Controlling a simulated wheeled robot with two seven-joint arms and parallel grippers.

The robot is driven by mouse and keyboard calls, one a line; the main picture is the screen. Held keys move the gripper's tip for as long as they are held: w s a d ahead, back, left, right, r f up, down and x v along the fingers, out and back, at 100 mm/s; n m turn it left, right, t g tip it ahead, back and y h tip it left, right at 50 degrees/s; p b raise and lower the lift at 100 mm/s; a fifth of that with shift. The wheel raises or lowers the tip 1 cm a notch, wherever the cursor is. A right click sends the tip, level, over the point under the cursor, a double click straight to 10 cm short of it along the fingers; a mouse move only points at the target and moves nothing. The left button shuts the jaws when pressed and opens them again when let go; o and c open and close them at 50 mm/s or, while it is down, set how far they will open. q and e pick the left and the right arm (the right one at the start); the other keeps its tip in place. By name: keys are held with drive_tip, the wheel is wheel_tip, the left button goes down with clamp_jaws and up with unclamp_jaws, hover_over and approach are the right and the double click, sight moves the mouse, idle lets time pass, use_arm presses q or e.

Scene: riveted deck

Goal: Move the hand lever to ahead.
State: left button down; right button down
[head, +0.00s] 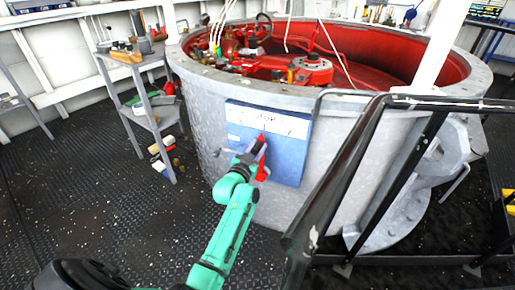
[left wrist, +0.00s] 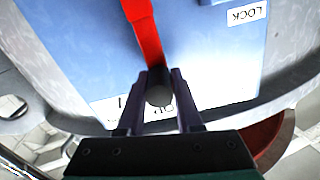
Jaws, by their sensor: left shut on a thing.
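A blue panel (head: 292,165) is fixed to the side of a large grey drum and carries the red hand lever (head: 262,172). The lever points roughly up the panel, toward a white label strip (head: 268,118) whose middle word looks like STOP; no AHEAD mark can be read. My left gripper (head: 257,150) is shut on the lever's knob end. In the left wrist view the red lever (left wrist: 148,40) runs down to a grey round knob (left wrist: 159,95) between the two fingers. A LOCK label (left wrist: 247,15) shows upside down. My right gripper is not in view.
The grey drum (head: 345,165) has a red interior with machinery. A black handrail (head: 345,185) stands close to the right of the panel. A grey shelf stand (head: 150,120) with tools is at the left. Dark deck floor (head: 90,190) is open at the left.

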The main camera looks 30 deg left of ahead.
use_arm(q)
drive_tip(key=shift+f, duration=0.1)
